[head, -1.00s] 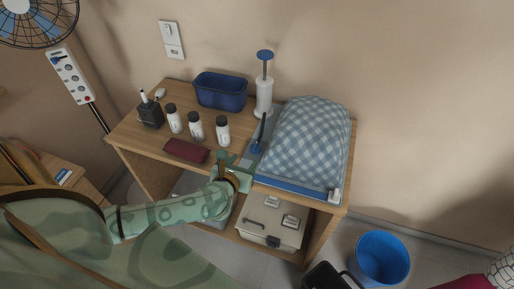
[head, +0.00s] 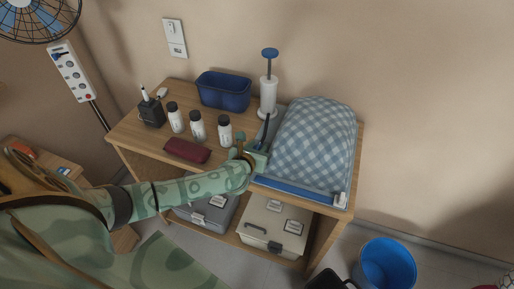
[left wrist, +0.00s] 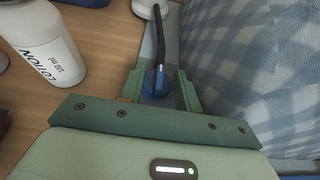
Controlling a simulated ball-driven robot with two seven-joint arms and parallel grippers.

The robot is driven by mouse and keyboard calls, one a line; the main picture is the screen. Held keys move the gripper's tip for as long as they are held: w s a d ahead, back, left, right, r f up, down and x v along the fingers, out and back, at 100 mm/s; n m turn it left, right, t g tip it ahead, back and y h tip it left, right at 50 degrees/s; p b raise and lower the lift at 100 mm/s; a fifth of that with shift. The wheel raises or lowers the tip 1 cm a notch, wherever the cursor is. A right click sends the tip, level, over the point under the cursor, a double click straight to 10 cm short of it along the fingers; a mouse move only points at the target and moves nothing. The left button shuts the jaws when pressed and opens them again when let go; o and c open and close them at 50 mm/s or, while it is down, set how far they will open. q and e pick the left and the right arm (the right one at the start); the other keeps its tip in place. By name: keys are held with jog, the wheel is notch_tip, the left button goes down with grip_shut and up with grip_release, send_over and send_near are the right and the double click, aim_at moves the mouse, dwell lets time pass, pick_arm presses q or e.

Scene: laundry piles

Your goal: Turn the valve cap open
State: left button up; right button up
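The valve cap is a small round blue piece (left wrist: 156,82) in the left wrist view, with a black hose-like stem rising from it toward a white base. It sits at the left edge of a clear bag holding a blue checkered pillow (head: 313,140). My left gripper (head: 259,152) is at the bag's left side. In the left wrist view its two green fingers (left wrist: 160,90) are apart, one on each side of the blue cap. Whether they touch it is unclear. In the head view the gripper mostly hides the cap. My right gripper is not in view.
A white pump with blue handle (head: 268,95) stands behind the cap. Several white bottles (head: 197,127), a maroon pouch (head: 187,151), a blue bin (head: 223,91) and a black holder (head: 151,112) share the wooden top (head: 140,136). Cases sit below; a blue bucket (head: 388,265) stands right.

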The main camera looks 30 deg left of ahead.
pick_arm(q)
jog(key=shift+c, duration=0.6)
jog(key=m+h, duration=0.3)
jog(key=shift+s+a+f+h, duration=0.15)
jog(key=shift+a+h, duration=0.1)
jog(key=shift+h, duration=0.15)
jog(key=shift+a+m+h+b, duration=0.1)
jog(key=shift+m+h+b, duration=0.55)
jog(key=shift+m+h, duration=0.65)
jog(key=shift+f+h, duration=0.1)
jog(key=shift+h, duration=0.2)
jog(key=o, duration=0.9)
jog(key=shift+r, duration=0.2)
